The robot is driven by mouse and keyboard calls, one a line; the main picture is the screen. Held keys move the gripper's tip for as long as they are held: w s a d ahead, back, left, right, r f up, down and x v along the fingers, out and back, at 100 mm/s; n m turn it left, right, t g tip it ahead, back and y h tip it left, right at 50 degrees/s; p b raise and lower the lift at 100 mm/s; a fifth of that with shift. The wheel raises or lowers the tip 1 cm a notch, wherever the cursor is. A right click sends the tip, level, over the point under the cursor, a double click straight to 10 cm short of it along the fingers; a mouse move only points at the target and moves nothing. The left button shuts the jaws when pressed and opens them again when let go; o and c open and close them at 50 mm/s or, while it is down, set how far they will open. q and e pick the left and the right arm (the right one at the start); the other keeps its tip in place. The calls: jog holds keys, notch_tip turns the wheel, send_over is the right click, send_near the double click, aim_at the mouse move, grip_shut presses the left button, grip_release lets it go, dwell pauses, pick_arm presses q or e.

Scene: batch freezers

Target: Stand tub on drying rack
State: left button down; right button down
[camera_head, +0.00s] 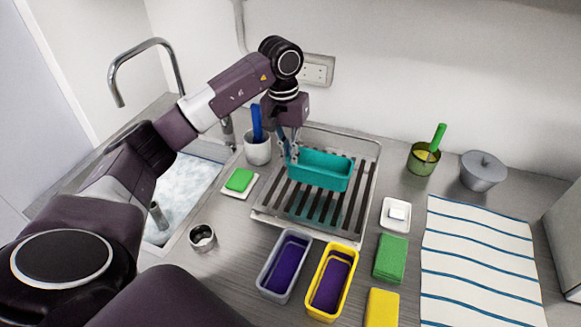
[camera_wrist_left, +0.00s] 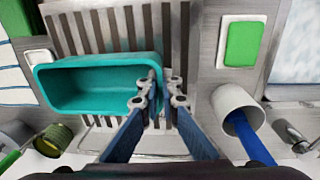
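The teal tub (camera_head: 321,172) is over the slatted drying rack (camera_head: 371,190), open side up. I cannot tell whether its base touches the slats. My left gripper (camera_head: 291,152) comes down at the tub's left end. In the left wrist view, its fingertips (camera_wrist_left: 162,84) are close together on either side of the end wall of the tub (camera_wrist_left: 92,83), one inside and one outside, so it is shut on that wall. The rack's slats (camera_wrist_left: 108,28) show beyond the tub there. My right gripper is not in view.
A white cup with a blue brush (camera_head: 257,150) stands left of the rack, by the sink (camera_head: 190,190). A grey tub (camera_head: 284,265) and a yellow tub (camera_head: 332,282) stand in front. A green pot (camera_head: 423,160) and striped cloth (camera_head: 475,265) lie right.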

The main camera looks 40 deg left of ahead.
pick_arm(q)
jog(key=shift+f+p, duration=0.5)
jog(key=shift+f, duration=1.85)
jog(key=c, duration=2.6)
grip_release()
jog(key=shift+f, duration=0.2)
jog(key=shift+c, duration=0.2)
jog(key=o, duration=0.5)
jog(key=shift+r, duration=0.1)
jog(key=shift+r, duration=0.1)
jog(key=shift+w+r, duration=0.1)
jog(key=shift+r, duration=0.15)
jog(key=shift+s+a+r+b, duration=0.15)
jog(key=shift+r+b, duration=0.45)
jog(key=shift+r, duration=1.3)
jog(key=shift+a+r+b, duration=0.1)
jog(key=shift+r+b, duration=0.45)
jog(key=shift+r, duration=1.4)
jog(key=shift+s+a+r+b, duration=0.15)
jog(key=shift+r+b, duration=0.45)
jog(key=shift+r, duration=1.3)
